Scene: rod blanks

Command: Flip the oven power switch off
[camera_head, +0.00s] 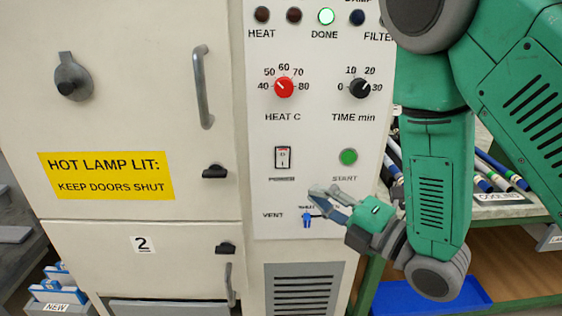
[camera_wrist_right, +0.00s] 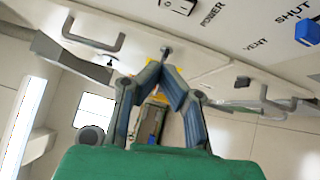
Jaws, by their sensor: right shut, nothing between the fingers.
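The power switch (camera_head: 283,157) is a small white rocker in a dark frame on the oven's white control panel, above the POWER label. A small reddish mark shows on it; I cannot tell which side is pressed in. My right gripper (camera_head: 318,192) is in front of the panel, below and to the right of the switch and apart from it, just above the vent slider. It is shut and empty. In the right wrist view its fingertips (camera_wrist_right: 166,62) come together, and the switch (camera_wrist_right: 178,5) shows at the top edge. My left gripper is not in view.
The panel has a red heat knob (camera_head: 284,87), a black time knob (camera_head: 360,88), a green start button (camera_head: 348,156) and a blue vent slider (camera_head: 307,221). Door handles (camera_head: 203,87) stick out at left. A rod rack (camera_head: 505,197) stands right.

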